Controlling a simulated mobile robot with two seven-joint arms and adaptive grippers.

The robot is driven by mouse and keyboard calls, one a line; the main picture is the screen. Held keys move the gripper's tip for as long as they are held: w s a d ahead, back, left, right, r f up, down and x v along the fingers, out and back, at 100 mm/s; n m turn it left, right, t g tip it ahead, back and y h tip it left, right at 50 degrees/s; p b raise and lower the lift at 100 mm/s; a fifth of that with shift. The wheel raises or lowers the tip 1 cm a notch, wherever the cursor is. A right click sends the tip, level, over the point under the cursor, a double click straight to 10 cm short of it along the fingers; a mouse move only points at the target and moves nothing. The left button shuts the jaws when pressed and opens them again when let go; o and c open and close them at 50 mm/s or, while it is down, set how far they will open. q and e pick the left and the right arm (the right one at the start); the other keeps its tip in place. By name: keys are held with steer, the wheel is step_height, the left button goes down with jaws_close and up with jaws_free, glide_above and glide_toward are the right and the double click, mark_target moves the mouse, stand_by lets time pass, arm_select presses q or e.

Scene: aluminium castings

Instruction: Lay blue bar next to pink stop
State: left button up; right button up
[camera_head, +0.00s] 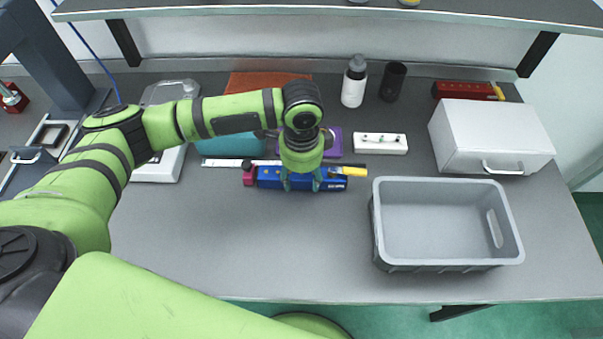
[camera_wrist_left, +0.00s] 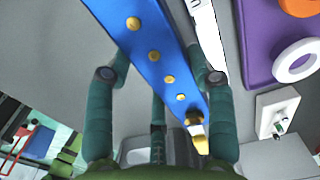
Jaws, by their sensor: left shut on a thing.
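The blue bar (camera_head: 268,177) lies lengthwise left to right near the middle of the table. In the left wrist view the bar (camera_wrist_left: 155,57) shows a row of several brass-coloured dots. My left gripper (camera_head: 301,183) points down and is shut across the bar, with a finger on each side; the fingers also show in the left wrist view (camera_wrist_left: 160,76). The pink stop (camera_head: 249,175) is right at the bar's left end in the head view. I cannot tell whether they touch, or whether the bar rests fully on the table. My right gripper is not in view.
A yellow-ended thing (camera_head: 355,172) is at the bar's right end. A white strip (camera_head: 225,163) and a purple block (camera_head: 333,143) are behind. A grey crate (camera_head: 448,267) stands right, a white case (camera_head: 490,135) behind it. The table's front left is clear.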

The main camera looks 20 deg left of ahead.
mark_target(301, 177)
arm_select(q)
steer(key=o, duration=1.1)
steer(key=shift+f, duration=0.1)
steer(key=o, duration=0.4)
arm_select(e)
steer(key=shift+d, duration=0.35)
arm_select(q)
step_height(301, 177, up, 12)
steer(key=shift+r+b, duration=0.15)
steer(key=shift+b, duration=0.8)
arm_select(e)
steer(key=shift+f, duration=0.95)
